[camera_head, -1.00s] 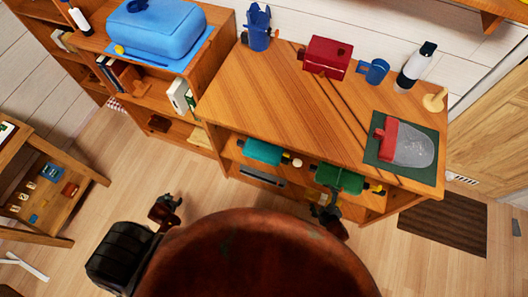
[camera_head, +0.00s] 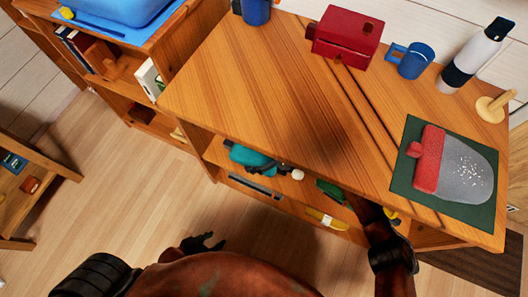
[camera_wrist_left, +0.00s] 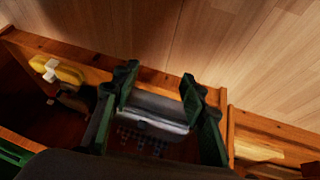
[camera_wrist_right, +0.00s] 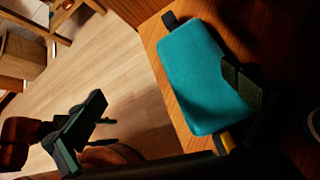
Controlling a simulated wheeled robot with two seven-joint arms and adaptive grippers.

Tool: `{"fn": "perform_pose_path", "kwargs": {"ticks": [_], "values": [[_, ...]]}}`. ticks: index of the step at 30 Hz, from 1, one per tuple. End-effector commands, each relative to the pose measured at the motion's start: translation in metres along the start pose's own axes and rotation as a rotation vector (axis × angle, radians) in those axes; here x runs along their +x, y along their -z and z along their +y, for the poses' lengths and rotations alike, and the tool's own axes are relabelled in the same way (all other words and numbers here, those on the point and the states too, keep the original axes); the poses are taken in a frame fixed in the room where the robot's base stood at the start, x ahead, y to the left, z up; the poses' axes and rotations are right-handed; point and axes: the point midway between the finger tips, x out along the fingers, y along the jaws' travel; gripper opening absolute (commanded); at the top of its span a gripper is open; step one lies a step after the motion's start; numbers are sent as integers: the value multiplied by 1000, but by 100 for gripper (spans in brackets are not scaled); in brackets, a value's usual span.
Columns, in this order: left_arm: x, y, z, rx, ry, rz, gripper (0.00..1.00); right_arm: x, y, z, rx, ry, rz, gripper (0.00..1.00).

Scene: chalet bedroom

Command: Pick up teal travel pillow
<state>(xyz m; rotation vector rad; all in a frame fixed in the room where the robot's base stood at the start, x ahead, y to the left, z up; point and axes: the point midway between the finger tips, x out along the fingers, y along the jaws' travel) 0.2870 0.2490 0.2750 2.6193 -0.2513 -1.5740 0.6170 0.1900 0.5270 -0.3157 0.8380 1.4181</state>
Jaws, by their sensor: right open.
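The teal travel pillow (camera_head: 250,158) lies on the open shelf under the wooden top. In the right wrist view the teal pillow (camera_wrist_right: 203,75) is large, with a black tab at its far end and a yellow piece near its near end. My right gripper (camera_wrist_right: 165,105) is open, its fingers wide apart; one finger overlaps the pillow's right side and the other is over the floor. Contact cannot be told.
A green item (camera_head: 330,190) lies right of the pillow, partly hidden by my right arm. A yellow item (camera_head: 326,219) lies on the lower shelf. A red box (camera_head: 346,38), blue mug (camera_head: 411,61) and bottle (camera_head: 472,58) stand on top. Floor (camera_head: 120,190) is clear at left.

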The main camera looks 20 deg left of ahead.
Motion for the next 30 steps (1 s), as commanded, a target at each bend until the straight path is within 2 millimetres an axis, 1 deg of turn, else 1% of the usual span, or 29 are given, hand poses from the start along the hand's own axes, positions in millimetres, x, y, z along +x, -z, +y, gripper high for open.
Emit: {"fn": "perform_pose_path", "kwargs": {"ticks": [1,3,6,9,11,16,23,30], "values": [[6,-7,13,-19,-22,-8,40,11,17,-14,-75,19,68,100],[4,-4,28,-34,-46,-4,40,11,28,-28,-171,52,156,100],[0,1,41,-47,-68,2,40,8,38,-42,-262,90,245,100],[-2,4,47,-53,-79,9,40,5,41,-50,-306,111,288,100],[0,3,47,-51,-78,17,40,8,42,-52,-316,115,298,100],[12,-2,41,-38,-67,58,40,22,47,-55,-315,116,299,100],[20,-6,36,-27,-58,95,40,32,48,-55,-314,115,297,100],[41,-22,26,7,-48,179,40,56,53,-56,-312,111,295,100]]}}
